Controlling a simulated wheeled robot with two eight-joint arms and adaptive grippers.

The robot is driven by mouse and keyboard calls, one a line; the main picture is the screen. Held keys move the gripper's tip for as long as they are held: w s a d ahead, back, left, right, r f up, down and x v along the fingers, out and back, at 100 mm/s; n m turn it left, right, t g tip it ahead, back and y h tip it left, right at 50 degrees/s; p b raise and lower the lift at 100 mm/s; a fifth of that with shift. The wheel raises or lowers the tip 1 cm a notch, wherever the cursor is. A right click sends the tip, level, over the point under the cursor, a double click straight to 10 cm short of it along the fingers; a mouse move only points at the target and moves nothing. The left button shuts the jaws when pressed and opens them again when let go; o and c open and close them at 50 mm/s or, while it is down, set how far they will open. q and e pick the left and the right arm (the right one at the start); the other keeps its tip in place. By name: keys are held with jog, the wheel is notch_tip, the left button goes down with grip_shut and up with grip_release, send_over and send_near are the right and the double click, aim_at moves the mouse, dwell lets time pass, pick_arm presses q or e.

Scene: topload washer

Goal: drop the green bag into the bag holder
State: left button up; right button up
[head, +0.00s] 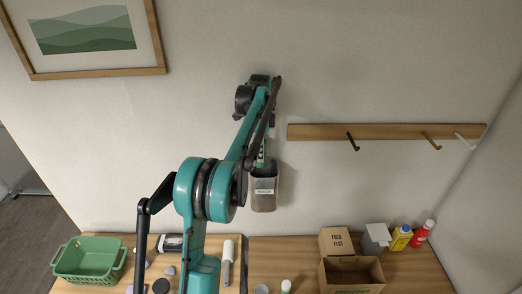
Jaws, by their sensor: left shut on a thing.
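My left gripper (261,152) is raised in front of the wall, pointing down, with its fingertips partly hidden by my own arm. It is shut on a small green thing (261,164), most likely the green bag, of which only a little shows. Just below is a grey-brown holder (264,195) with a pale label on its front, at the wall above the counter. The green bag is at the holder's top opening. I cannot tell whether its lower part is inside. My right gripper is not in view.
A wooden rail with hooks (390,132) is on the wall at right. Below are cardboard boxes (352,276), a yellow container (401,238) and a red bottle (423,233). A green basket (90,262) stands at left. A framed picture (85,75) hangs upper left.

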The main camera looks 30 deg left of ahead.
pick_arm(q)
jog(key=f+b, duration=0.2)
jog(key=f, duration=0.1)
jog(key=f+b, duration=0.1)
jog(key=f, duration=0.1)
jog(key=shift+w, duration=0.25)
jog(key=shift+s, duration=0.15)
jog(key=o, duration=1)
jog(key=shift+r, duration=0.1)
